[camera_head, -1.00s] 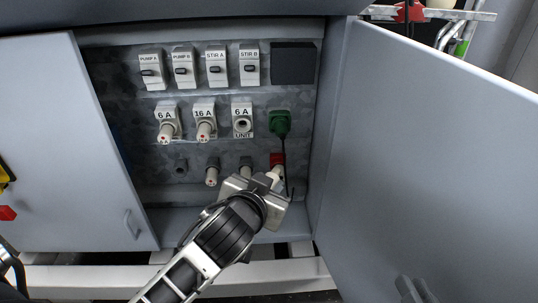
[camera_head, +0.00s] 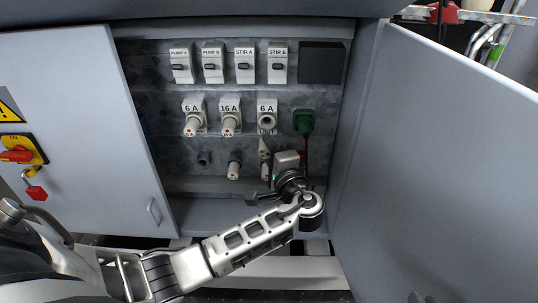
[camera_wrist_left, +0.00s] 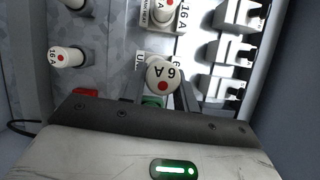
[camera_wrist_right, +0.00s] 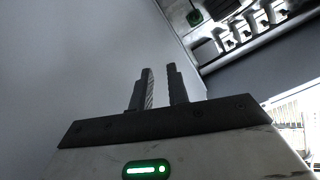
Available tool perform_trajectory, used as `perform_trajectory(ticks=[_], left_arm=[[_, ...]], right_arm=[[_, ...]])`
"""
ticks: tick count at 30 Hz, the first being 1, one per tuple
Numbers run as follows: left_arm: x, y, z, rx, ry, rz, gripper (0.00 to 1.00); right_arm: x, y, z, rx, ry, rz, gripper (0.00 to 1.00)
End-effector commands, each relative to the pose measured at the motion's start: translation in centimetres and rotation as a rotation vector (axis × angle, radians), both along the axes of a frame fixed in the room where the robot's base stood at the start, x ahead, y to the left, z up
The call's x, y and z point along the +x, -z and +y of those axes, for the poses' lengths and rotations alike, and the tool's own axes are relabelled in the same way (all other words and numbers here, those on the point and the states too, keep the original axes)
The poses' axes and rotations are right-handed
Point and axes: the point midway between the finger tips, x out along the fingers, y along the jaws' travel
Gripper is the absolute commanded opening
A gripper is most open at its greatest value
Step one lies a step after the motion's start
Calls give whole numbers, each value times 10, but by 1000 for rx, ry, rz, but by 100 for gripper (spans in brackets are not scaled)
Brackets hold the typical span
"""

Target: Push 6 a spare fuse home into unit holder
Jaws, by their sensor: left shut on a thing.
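My left gripper (camera_head: 277,163) is shut on a pale fuse (camera_head: 264,147). In the left wrist view the fuse (camera_wrist_left: 163,76) shows a "6 A" end with a red dot and sits between the fingers. The unit holder (camera_head: 267,121), marked 6 A and UNIT, has an open round socket in the head view. The held fuse is just below it there, apart from the socket as far as I can see. In the left wrist view the fuse partly hides the UNIT label.
Holders 6 A (camera_head: 194,121) and 16 A (camera_head: 229,121) carry fuses to the left. A green plug (camera_head: 303,121) with a black cord is close right. A 16 A spare fuse (camera_head: 233,170) sits below. Open doors (camera_head: 448,150) flank the cabinet.

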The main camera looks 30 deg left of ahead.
Motion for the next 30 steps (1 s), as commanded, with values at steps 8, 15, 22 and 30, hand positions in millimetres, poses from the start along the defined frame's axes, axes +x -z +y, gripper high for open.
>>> perform_trajectory(ticks=[8, 15, 22, 30], left_arm=[[24, 2, 16, 0, -1, -5, 0], [39, 1, 24, -1, 1, -3, 0], [44, 0, 27, -1, 1, -2, 0], [44, 0, 28, -2, 1, -2, 0]], right_arm=[[3, -4, 5, 95, -2, -19, 17], [4, -16, 7, 165, -8, -45, 17], [2, -19, 8, 187, -13, -46, 17], [2, -19, 8, 186, -14, -46, 17]])
